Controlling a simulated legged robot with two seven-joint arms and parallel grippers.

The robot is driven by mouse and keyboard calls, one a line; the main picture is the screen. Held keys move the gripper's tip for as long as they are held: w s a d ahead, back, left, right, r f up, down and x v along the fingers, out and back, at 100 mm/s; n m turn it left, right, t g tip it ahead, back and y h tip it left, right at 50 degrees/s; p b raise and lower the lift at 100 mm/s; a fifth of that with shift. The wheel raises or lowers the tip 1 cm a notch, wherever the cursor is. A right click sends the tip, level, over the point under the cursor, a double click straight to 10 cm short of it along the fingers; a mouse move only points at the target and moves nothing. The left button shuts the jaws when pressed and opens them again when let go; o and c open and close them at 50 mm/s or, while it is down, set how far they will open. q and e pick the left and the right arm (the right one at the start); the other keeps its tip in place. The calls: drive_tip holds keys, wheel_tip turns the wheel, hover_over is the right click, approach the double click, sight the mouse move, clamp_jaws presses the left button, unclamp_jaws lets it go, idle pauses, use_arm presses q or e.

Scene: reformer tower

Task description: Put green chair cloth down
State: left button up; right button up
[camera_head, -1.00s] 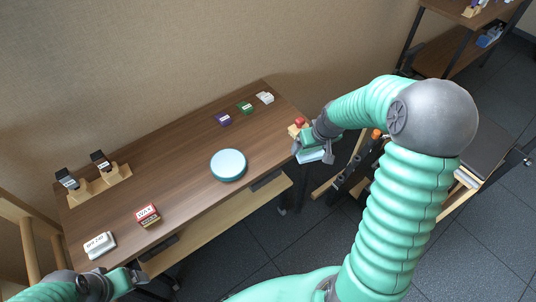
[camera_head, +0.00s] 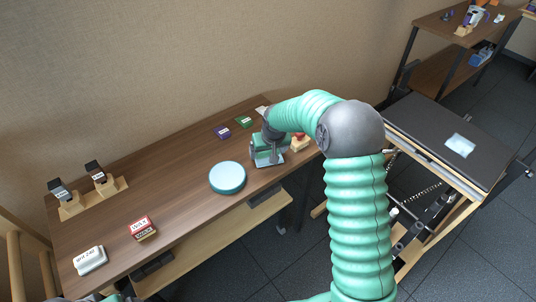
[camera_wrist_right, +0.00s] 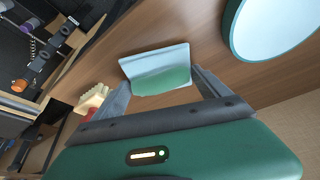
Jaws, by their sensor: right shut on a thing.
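My right gripper (camera_head: 268,162) is over the right part of the wooden table (camera_head: 180,165), between the round teal-rimmed disc and the table's right end. It is shut on a cloth. In the right wrist view the cloth (camera_wrist_right: 157,64) sits between the fingertips; it looks pale blue-grey with a green part facing the camera. The wooden surface shows behind it, and I cannot tell whether the cloth touches it. Only a sliver of my left arm shows at the bottom left edge of the head view; its gripper is out of the picture.
The round disc (camera_head: 227,177) is close to the gripper's left. Purple (camera_head: 222,132) and green (camera_head: 243,121) labelled items lie behind. A dark padded reformer (camera_head: 450,135) bears a pale cloth (camera_head: 460,146).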

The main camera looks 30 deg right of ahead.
drive_tip(key=shift+d+f, duration=0.25)
drive_tip(key=shift+f, duration=0.05)
drive_tip(key=o, duration=1)
drive_tip(key=shift+o, duration=0.2)
drive_tip(key=shift+a, duration=0.1)
drive_tip(key=shift+r, duration=0.15)
drive_tip(key=p+v, duration=0.3)
drive_tip(key=v, duration=0.9)
drive_tip(key=s+a+f+n+g+y, duration=0.15)
drive_tip(key=s+a+f, duration=0.25)
drive_tip(key=s+a, duration=0.5)
drive_tip(key=s+a+f+n, duration=0.25)
drive_tip(key=s+a, duration=0.45)
drive_tip(key=s, duration=0.4)
drive_tip(key=w+p+v, duration=0.3)
drive_tip(key=p+v, duration=1.1)
drive_tip(key=p, duration=0.1)
drive_tip(key=shift+w+d+r+p, duration=0.3)
drive_tip(key=shift+d+r, duration=0.1)
drive_tip(key=shift+r, duration=0.15)
